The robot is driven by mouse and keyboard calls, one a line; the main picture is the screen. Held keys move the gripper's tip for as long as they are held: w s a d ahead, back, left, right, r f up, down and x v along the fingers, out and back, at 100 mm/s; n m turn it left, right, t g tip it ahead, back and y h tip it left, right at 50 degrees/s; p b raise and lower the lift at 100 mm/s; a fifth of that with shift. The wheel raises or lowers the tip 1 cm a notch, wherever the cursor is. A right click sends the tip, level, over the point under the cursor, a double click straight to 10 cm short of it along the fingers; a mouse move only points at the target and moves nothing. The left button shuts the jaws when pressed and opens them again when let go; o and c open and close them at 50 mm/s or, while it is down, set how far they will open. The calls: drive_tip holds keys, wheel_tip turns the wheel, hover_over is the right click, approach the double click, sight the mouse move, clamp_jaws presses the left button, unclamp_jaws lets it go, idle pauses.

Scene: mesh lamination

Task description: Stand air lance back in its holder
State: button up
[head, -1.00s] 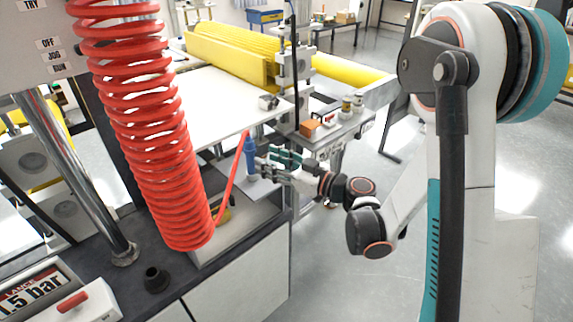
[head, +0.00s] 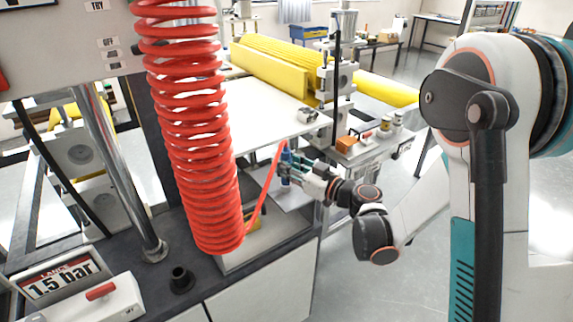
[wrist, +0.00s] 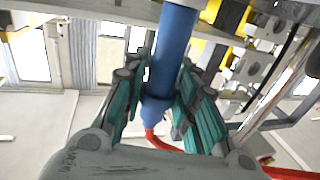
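The blue air lance (head: 286,156) stands about upright over the light plate beside the white sheet in the head view. A red hose (head: 264,193) runs from its upper end to the red coil. My gripper (head: 290,171) is at the lance from the right. In the wrist view the lance (wrist: 172,50) lies between my gripper's teal-padded fingers (wrist: 165,78), which close in on it from both sides. I cannot tell whether its lower end touches the plate. A small black cup (head: 181,279), which looks like the holder, stands empty on the dark bench top.
The large red coil (head: 190,120) hangs between the black cup and the lance. A metal post (head: 125,180) and a 1.5 bar display box (head: 60,280) stand left of the cup. Yellow rollers (head: 275,65) and an orange block (head: 345,143) are further back.

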sight(286, 151)
clamp_jaws()
drive_tip(key=shift+r+p, duration=2.2)
drive_tip(key=shift+r, duration=1.4)
